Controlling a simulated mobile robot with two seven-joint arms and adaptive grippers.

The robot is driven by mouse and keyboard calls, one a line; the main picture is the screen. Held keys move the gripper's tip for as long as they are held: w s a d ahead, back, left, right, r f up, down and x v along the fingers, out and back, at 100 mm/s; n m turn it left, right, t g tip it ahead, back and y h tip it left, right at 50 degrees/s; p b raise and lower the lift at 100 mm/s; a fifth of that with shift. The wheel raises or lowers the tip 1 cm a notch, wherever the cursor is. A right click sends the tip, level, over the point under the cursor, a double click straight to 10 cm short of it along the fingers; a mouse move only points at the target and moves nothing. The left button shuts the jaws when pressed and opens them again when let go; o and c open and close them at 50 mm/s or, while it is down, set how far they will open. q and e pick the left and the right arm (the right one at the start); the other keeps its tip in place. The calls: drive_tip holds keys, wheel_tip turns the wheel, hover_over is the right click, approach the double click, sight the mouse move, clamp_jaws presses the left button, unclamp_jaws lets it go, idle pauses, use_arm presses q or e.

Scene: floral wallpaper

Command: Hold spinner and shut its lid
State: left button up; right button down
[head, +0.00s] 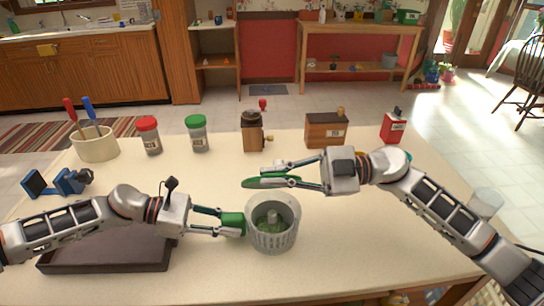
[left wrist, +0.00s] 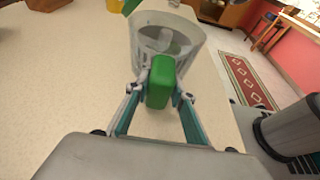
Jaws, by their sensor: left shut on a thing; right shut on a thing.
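The spinner (head: 273,238) is a grey slotted bowl standing upright on the table, with green stuff and a central post visible inside its open top. My left gripper (head: 240,224) is shut on the spinner's green side handle (head: 231,222). The left wrist view shows this handle (left wrist: 160,80) between the fingers, with the clear bowl (left wrist: 168,40) just beyond. My right gripper (head: 268,176) is shut on the flat green lid (head: 258,184). It holds the lid apart from the bowl, above and behind its rim in the head view. The lid's far side is partly hidden by the fingers.
A dark tray (head: 105,262) lies under my left arm. Along the back stand a utensil crock (head: 95,148), red-lidded jar (head: 150,138), green-lidded jar (head: 196,137), grinder (head: 252,133), wooden box (head: 326,133) and red tin (head: 392,128).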

drive_tip(key=shift+s+d+f+n, duration=0.1)
drive_tip(key=shift+s+f+n, duration=1.1)
drive_tip(key=shift+f, duration=0.95)
drive_tip(key=shift+s+a+f+n, duration=0.1)
drive_tip(key=shift+s+f+n, duration=1)
drive_tip(key=shift+f, duration=1.05)
drive_tip(key=shift+s+d+f+n, duration=0.1)
drive_tip(key=shift+s+f+n, duration=1.1)
drive_tip(key=shift+f, duration=0.95)
drive_tip(key=shift+w, duration=0.25)
drive_tip(key=c, duration=2.2)
unclamp_jaws()
drive_tip(key=shift+n, duration=0.3)
drive_tip(key=shift+r, duration=0.15)
drive_tip(key=d, duration=1.2)
